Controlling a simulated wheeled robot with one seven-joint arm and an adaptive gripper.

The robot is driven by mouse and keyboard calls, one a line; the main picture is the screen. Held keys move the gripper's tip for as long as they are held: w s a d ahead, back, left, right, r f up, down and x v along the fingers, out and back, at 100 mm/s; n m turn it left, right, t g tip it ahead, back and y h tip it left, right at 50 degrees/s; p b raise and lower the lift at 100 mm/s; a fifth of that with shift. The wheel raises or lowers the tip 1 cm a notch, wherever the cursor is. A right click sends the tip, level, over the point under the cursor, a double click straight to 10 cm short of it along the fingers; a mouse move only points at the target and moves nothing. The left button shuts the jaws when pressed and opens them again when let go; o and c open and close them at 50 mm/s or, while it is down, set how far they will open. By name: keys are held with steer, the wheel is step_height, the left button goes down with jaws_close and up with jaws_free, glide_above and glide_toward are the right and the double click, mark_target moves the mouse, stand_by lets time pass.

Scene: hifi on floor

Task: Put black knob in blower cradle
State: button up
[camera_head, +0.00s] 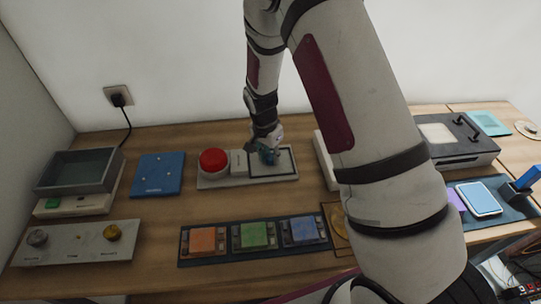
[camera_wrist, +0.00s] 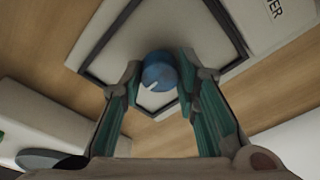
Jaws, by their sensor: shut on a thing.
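My gripper (camera_head: 267,152) is over a black-framed square on a light panel (camera_head: 205,183) at the back middle of the table. In the wrist view my gripper (camera_wrist: 160,75) is shut on a round knob (camera_wrist: 157,72), which looks dark blue with a white pointer line. No plainly black knob shows. The knob is in front of the framed square (camera_wrist: 92,45); I cannot tell whether it touches the panel. No cradle clearly marked as the blower's can be made out.
A red dome button (camera_head: 213,160) and a white block (camera_head: 238,162) are left of my gripper. A blue plate (camera_head: 158,174), a grey bin (camera_head: 80,172) and a panel with two knobs (camera_head: 75,246) are farther left. Coloured tiles (camera_head: 256,236) lie in front.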

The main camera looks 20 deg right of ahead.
steer(key=shift+f, duration=0.2)
steer(key=shift+f, duration=0.1)
steer(key=o, duration=1)
steer(key=shift+o, duration=0.2)
steer(key=s+r+n+t+y+b, duration=0.15)
steer(key=s+r, duration=0.45)
steer(key=r, duration=0.8)
steer(key=s+r+n+t, duration=0.1)
steer(key=s+r+n, duration=0.3)
steer(key=r, duration=1)
steer(key=s+r+n+t, duration=0.1)
steer(key=s+r+n, duration=0.1)
steer(key=s, duration=0.6)
steer(key=s+r+n+t, duration=0.1)
steer(key=s+r+n, duration=0.2)
steer(key=s, duration=0.6)
steer(key=shift+d+r+n, duration=0.15)
steer(key=shift+r+n, duration=0.2)
steer(key=shift+r, duration=0.45)
